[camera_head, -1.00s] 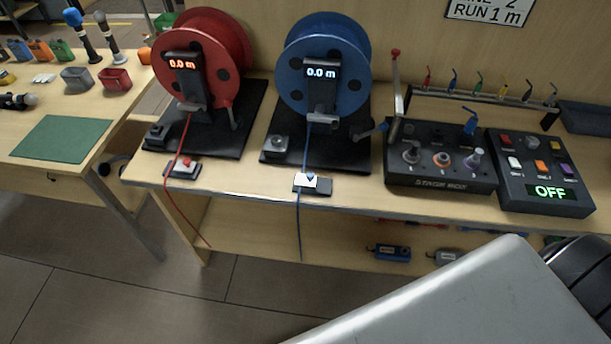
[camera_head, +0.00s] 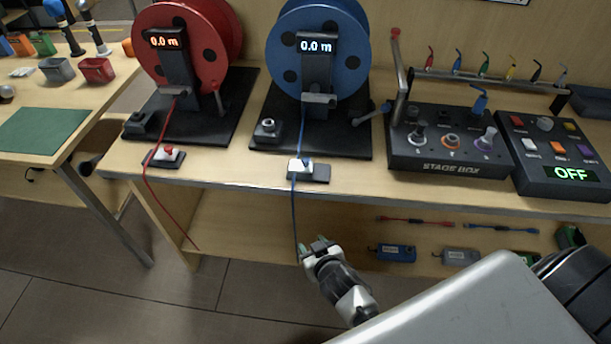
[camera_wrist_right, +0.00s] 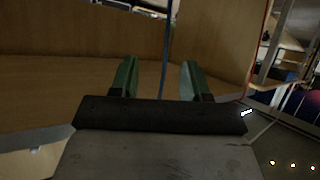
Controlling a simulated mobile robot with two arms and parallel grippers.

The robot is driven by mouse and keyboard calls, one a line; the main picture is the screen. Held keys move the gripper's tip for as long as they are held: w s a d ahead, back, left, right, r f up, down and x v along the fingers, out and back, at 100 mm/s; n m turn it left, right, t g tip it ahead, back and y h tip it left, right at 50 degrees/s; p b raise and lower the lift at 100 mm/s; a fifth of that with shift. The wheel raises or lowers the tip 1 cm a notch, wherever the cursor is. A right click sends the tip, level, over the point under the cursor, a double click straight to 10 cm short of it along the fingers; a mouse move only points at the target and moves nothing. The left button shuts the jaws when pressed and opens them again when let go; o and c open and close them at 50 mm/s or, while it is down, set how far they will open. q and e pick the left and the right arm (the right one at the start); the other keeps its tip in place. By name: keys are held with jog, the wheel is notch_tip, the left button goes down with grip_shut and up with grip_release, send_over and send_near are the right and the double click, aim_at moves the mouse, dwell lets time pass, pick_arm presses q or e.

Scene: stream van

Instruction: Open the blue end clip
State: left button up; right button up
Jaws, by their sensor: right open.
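The blue end clip (camera_head: 300,168) is a small white piece with a blue button on a dark base at the bench's front edge, below the blue reel (camera_head: 320,60). The blue cable (camera_head: 293,212) runs from the reel through the clip and hangs over the edge. My right gripper (camera_head: 316,245) is open and empty, below and in front of the clip, close to the cable's hanging end. In the right wrist view the cable (camera_wrist_right: 166,50) shows between the two green fingertips (camera_wrist_right: 157,78); I cannot tell its depth. The clip does not show there. My left gripper is not in view.
A red reel (camera_head: 190,50) with its red clip (camera_head: 166,156) stands to the left. The stage box (camera_head: 450,140) and a panel reading OFF (camera_head: 555,155) stand to the right. A lower shelf (camera_head: 350,222) holds small boxes and cables. The bench front edge (camera_head: 400,185) lies above my gripper.

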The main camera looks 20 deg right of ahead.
jog(key=w+d+r+m+t+h+b, duration=0.1)
jog(key=w+d+r+t+b, duration=0.2)
jog(key=r, duration=0.7)
jog(key=m+t+h, duration=0.1)
jog(key=t, duration=0.2)
send_near(307, 161)
jog(key=w, duration=0.3)
jog(key=w+d, duration=0.1)
jog(key=w, duration=0.6)
jog(key=shift+w+d+r, duration=0.15)
jog(key=shift+w+d, duration=0.05)
jog(key=shift+w, duration=0.2)
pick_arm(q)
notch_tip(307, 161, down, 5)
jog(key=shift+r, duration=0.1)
pick_arm(e)
jog(key=shift+c, duration=0.3)
